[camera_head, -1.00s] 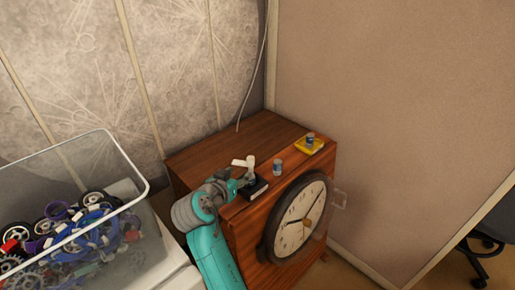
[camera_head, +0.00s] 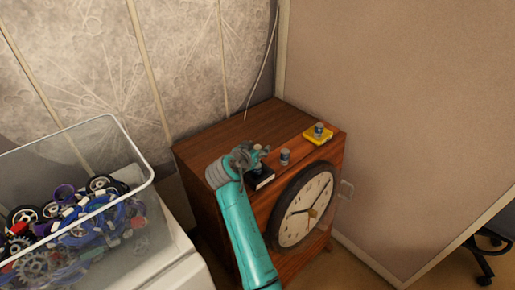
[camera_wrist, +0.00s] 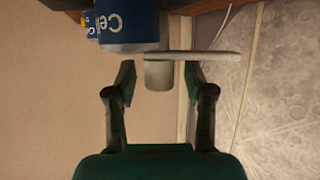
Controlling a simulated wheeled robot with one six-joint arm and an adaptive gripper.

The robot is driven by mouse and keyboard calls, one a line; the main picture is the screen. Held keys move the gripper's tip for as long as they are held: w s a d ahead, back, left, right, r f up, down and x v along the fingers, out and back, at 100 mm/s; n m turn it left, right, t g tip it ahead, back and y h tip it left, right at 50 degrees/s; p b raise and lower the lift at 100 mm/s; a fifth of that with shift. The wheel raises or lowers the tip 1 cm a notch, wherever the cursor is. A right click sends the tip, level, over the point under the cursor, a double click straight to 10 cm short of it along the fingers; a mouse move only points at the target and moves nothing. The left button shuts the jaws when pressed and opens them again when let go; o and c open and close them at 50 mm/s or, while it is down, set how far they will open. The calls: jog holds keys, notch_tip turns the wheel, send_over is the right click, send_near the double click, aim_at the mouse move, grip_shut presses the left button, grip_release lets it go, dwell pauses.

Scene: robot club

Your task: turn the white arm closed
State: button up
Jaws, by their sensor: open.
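The white arm shows in the wrist view (camera_wrist: 215,56) as a flat pale bar lying crosswise, with a short round pale stem below it in the picture. My gripper (camera_wrist: 160,82) is open, with one dark finger on each side of the stem; I cannot tell whether either finger touches. In the head view my gripper (camera_head: 256,153) is over the dark block (camera_head: 262,180) on the wooden cabinet and hides most of the white arm.
A small blue-labelled can (camera_head: 285,157) stands close to my gripper and looms in the wrist view (camera_wrist: 128,28). Another can (camera_head: 319,130) stands on a yellow pad (camera_head: 310,138). A clock (camera_head: 303,207) is on the cabinet front (camera_head: 268,232). A clear bin (camera_head: 150,172) of parts stands left.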

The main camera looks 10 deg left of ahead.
jog(key=shift+w, duration=0.1)
grip_shut()
